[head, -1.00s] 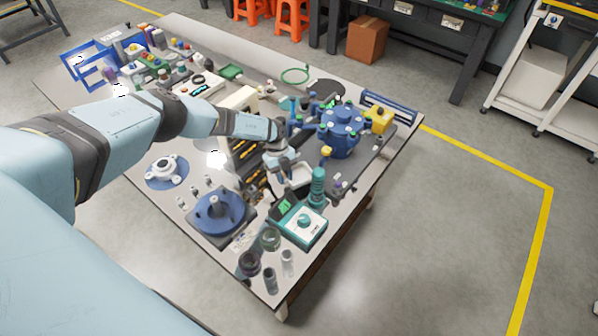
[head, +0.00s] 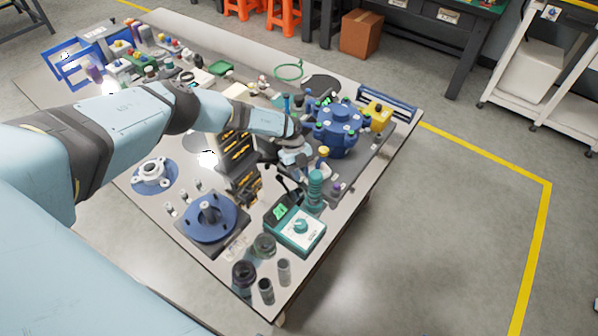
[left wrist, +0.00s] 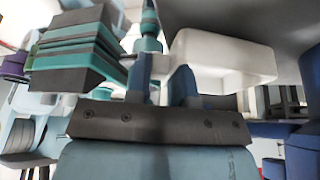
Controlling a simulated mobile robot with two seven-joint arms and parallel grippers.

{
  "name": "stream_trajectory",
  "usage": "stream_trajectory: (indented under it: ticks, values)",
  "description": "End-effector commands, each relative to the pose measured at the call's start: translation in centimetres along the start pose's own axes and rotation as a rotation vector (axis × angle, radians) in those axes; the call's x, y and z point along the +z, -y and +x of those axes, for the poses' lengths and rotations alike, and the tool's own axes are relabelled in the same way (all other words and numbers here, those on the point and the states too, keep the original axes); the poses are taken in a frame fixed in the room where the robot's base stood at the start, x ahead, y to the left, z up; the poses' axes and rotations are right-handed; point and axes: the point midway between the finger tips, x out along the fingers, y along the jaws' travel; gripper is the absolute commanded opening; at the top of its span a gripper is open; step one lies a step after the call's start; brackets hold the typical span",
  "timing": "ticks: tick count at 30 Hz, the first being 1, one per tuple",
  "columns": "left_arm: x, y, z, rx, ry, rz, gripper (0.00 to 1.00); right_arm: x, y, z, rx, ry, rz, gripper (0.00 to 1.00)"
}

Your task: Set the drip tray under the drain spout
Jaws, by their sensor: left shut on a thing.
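The white drip tray (left wrist: 225,60) is between the blue fingers of my left gripper (left wrist: 163,85) in the left wrist view. The fingers are shut on the tray, which juts out to the right of them. In the head view my left gripper (head: 294,158) is low over the table, just left of the blue round test vessel (head: 339,128); it hides most of the tray there. I cannot pick out the drain spout; the near side of the vessel is partly covered by the gripper. My right gripper is not in view.
A teal ribbed cylinder (head: 315,188) and a teal control box (head: 298,228) stand close in front of the gripper. A dark rack (head: 240,165) is to its left. A blue flanged disc (head: 209,218) and several small cups are nearer.

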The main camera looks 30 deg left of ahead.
Motion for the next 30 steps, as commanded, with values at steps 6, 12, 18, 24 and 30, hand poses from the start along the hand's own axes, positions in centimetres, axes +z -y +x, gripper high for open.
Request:
stream_trajectory:
  ticks: [6,12,18,24,30]
  values:
    - [0.1,0.1,0.4,-0.002,0.000,0.002,0.00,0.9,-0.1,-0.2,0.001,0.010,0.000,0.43]
    - [0.1,0.1,0.2,-0.002,0.000,0.002,0.47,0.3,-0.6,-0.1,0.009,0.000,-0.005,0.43]
    - [0.1,0.1,0.1,-0.002,0.000,0.002,0.47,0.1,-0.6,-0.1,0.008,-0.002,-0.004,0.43]
    - [0.1,0.2,-1.9,-0.004,0.002,0.002,0.47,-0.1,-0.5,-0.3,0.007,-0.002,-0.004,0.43]
    - [0.1,0.2,-6.1,-0.005,0.001,0.003,0.47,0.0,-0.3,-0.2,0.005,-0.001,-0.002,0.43]
